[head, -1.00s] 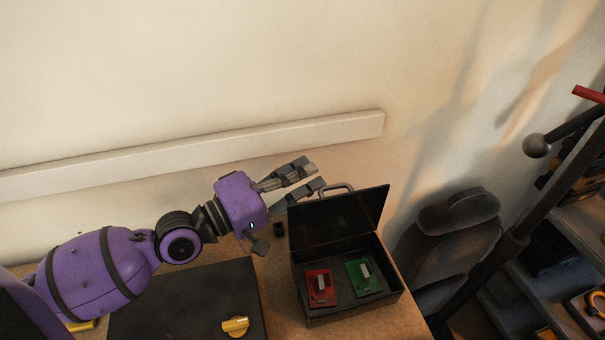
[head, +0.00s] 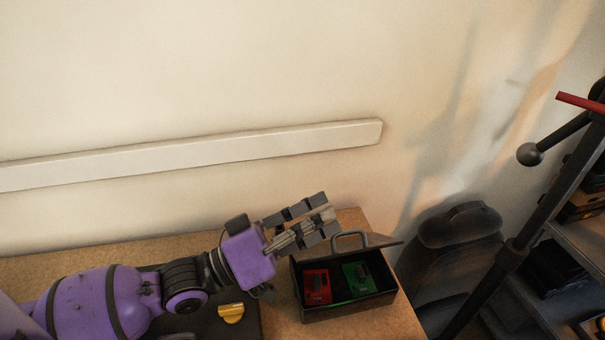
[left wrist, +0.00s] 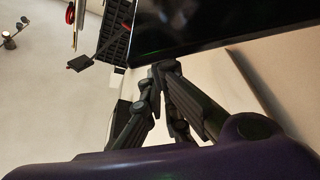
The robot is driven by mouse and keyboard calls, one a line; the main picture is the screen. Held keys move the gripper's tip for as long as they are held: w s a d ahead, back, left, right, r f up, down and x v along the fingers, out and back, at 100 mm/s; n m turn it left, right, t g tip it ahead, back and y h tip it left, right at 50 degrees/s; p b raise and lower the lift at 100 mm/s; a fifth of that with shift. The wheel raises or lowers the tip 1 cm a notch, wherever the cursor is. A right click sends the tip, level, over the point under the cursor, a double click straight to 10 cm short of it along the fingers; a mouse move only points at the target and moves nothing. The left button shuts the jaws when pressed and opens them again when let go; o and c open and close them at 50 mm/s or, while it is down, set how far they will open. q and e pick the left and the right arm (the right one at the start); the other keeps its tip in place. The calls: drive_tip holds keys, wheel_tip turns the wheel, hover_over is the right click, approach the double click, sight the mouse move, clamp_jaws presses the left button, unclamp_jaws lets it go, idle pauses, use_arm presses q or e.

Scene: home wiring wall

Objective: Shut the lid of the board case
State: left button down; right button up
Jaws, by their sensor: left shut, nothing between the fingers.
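The black board case (head: 345,309) stands on the table, with a red board (head: 317,286) and a green board (head: 358,277) inside. Its lid (head: 385,244) is not shut; I see it nearly edge-on above the case's back side, with its handle (head: 350,238) behind it. My left gripper (head: 328,217) is shut and empty, at the back left of the lid, hiding the lid's left part. I cannot tell whether it touches the lid. In the left wrist view, the fingertips (left wrist: 165,68) are close under a dark glossy panel (left wrist: 220,25), apparently the lid. My right gripper is not in view.
A yellow object (head: 231,313) lies on a dark mat left of the case. The wall with a pale rail (head: 200,156) is behind the table (head: 350,219). A dark chair-like object (head: 455,250) and shelves (head: 570,240) stand to the right.

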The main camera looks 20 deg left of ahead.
use_arm(q)
drive_tip(key=shift+s+d+f, duration=0.3)
drive_tip(key=shift+s+d, duration=0.05)
drive_tip(key=shift+s, duration=0.15)
